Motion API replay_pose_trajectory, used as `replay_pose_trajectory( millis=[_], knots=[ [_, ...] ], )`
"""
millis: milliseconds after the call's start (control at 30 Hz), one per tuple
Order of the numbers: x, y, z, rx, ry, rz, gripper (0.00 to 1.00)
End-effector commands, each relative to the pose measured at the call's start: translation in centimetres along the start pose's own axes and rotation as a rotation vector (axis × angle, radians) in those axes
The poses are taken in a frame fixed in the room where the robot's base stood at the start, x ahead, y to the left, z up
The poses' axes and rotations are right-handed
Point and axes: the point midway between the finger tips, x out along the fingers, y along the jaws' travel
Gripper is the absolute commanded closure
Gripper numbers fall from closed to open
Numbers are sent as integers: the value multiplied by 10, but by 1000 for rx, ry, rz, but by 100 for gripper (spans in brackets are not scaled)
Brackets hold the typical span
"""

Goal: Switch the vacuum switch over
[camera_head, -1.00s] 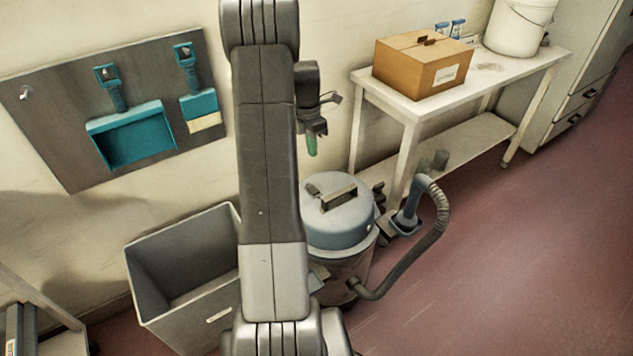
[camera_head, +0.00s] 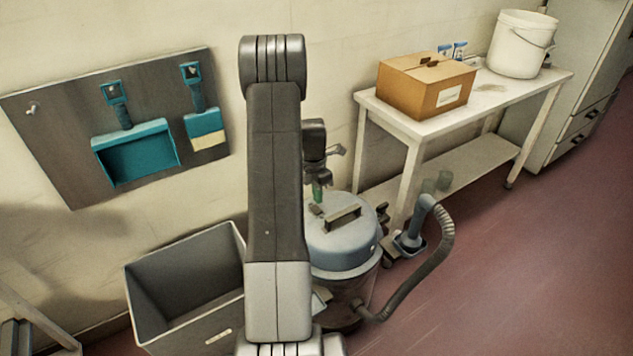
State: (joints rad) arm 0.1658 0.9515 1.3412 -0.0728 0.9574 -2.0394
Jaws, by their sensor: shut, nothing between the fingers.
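The vacuum (camera_head: 340,250) stands on the floor in the middle, with a blue-grey round lid, a dark handle on top and a ribbed hose (camera_head: 437,255) at its right. A small dark part, perhaps the vacuum switch (camera_head: 316,210), shows on the lid's back left, beside the handle. Its position, on or off, is too small to tell. My gripper (camera_head: 318,194), with green at its tip, points down right over that part, shut and empty. Whether it touches the part or hovers just above it I cannot tell. My arm hides the lid's left edge.
A grey open bin (camera_head: 185,290) stands left of the vacuum. A white table (camera_head: 440,122) at the right holds a cardboard box (camera_head: 425,85) and a white bucket (camera_head: 522,45). A wall board (camera_head: 60,120) carries a teal dustpan and brush. The red floor at the right is clear.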

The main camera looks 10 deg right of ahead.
Motion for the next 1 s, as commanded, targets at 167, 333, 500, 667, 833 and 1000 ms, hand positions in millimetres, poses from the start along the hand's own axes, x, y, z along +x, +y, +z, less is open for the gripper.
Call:
replay_pose_trajectory(
  millis=[167, 333, 500, 667, 833, 1000],
  knots=[
    [27, 0, 0, 0, 0, -1, 100],
    [37, 0, 0, 0, 0, 0, 100],
    [38, 0, 0, 0, -1, 1, 100],
    [38, 0, 0, 0, -1, 0, 100],
    [44, -1, 0, 0, -1, 2, 100],
    [44, -2, 0, 0, 0, 0, 100]
  ],
)
